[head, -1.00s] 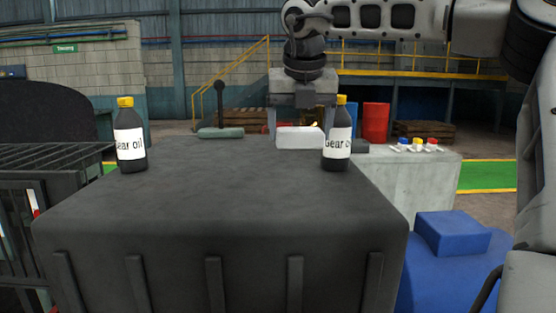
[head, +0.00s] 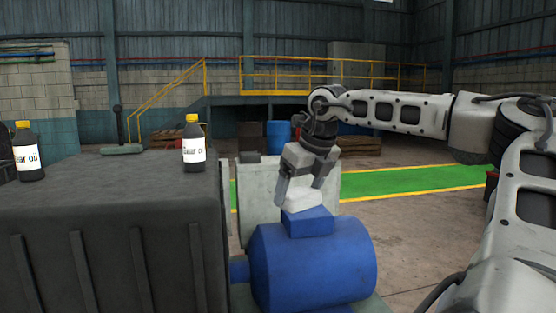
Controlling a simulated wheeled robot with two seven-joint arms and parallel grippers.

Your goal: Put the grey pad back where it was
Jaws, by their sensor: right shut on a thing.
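My right gripper (head: 306,176) reaches in from the right, pointing down and tilted, and is shut on the pale grey pad (head: 302,199). The pad is a small light block, partly hidden by the fingers. In the picture it is right at the top of the blue box (head: 310,224) on the blue motor (head: 314,262). I cannot tell whether the pad touches the box or hangs just above it. My left gripper is not in view.
A large dark block (head: 110,210) fills the left, with two gear oil bottles (head: 193,146) (head: 29,154) and a lever (head: 120,130) on or beyond it. A concrete block (head: 258,200) stands behind the motor. The floor at right has a green strip (head: 415,180).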

